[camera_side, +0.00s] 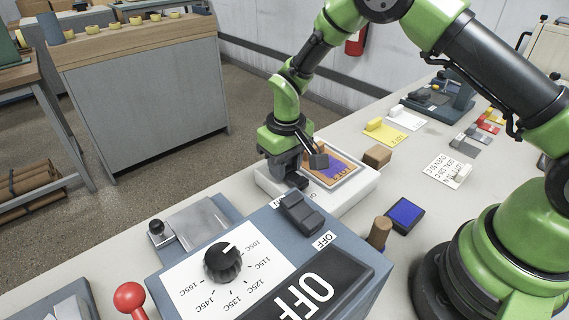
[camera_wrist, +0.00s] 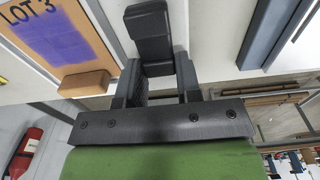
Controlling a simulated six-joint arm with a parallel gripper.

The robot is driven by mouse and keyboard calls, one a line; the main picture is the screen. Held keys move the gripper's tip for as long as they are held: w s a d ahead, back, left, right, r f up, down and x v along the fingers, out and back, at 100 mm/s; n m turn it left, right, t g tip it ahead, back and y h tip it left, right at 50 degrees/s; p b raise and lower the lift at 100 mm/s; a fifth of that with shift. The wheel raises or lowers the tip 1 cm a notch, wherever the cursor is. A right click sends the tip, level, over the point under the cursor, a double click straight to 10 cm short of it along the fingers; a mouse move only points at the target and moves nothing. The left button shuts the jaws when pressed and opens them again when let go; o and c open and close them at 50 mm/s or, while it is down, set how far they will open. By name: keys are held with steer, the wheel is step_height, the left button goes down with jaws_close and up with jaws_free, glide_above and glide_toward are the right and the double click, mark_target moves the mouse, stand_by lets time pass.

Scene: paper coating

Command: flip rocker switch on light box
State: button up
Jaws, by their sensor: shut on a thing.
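The light box (camera_side: 358,197) is a low white box in the middle of the bench, with an orange and purple card (camera_side: 343,167) on top. Its white top (camera_wrist: 112,18) also shows in the wrist view. My gripper (camera_side: 297,180) reaches down at the left end of the box. In the wrist view my gripper (camera_wrist: 160,80) has its jaws closed around a dark grey rocker switch (camera_wrist: 152,35). The rocker stands beside the card (camera_wrist: 55,40), which reads LOT 3.
A blue-grey machine (camera_side: 258,222) with a temperature knob (camera_side: 223,262), its own dark rocker (camera_side: 301,212) and an OFF display stands close in front. A brown block (camera_side: 377,156), a blue pad (camera_side: 405,215) and a brown cylinder (camera_side: 380,232) lie to the right.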

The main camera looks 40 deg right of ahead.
mark_target(294, 176)
steer(key=shift+s+r+t, duration=0.15)
steer(key=shift+s+t, duration=0.1)
steer(key=shift+t, duration=0.75)
steer(key=o, duration=0.9)
steer(key=v, duration=1)
